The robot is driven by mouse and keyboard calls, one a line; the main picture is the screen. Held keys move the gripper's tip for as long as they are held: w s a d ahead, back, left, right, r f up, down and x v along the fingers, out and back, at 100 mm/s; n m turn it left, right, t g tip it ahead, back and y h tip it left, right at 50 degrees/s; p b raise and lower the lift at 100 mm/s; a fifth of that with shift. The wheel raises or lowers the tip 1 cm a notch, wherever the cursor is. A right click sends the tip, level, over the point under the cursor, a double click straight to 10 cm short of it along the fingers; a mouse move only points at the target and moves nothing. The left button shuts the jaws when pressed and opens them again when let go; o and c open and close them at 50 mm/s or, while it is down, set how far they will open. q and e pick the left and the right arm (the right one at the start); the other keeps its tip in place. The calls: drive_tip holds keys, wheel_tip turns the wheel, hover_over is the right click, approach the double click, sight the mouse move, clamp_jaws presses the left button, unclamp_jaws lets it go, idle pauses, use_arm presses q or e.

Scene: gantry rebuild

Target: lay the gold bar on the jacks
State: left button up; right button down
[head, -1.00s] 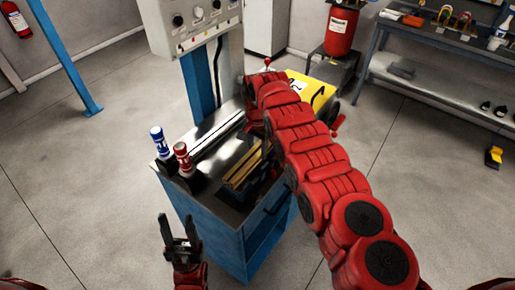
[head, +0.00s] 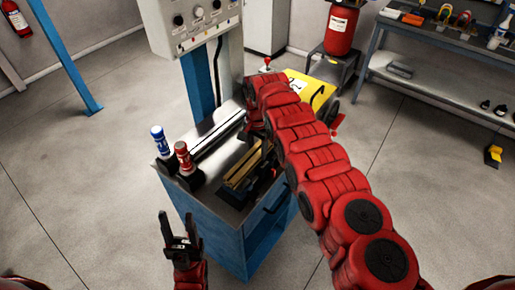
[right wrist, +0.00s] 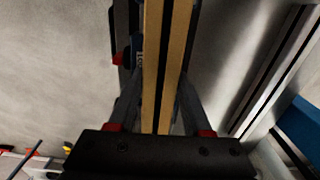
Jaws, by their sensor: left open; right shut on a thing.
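The gold bar (head: 243,170) is long, with a dark groove along it, and shows above the right part of the blue cart's top. My right gripper (right wrist: 160,118) is shut on it, and the bar (right wrist: 152,45) runs away from between the fingers in the right wrist view. In the head view my right arm covers its far end. Dark blocks show close to the bar; I cannot tell whether it touches them or whether they are the jacks. My left gripper (head: 180,228) is open and empty, in front of the cart's left side.
A silver rail (head: 215,132) lies along the blue cart (head: 215,225). A grey control box (head: 190,22) stands behind. Floor left of the cart is clear.

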drive_tip(key=shift+c, duration=1.3)
unclamp_jaws()
wheel_tip(320, 180, up, 9)
drive_tip(key=b, duration=0.3)
wheel_tip(320, 180, up, 8)
drive_tip(key=p, duration=0.6)
drive_tip(key=shift+r, duration=0.25)
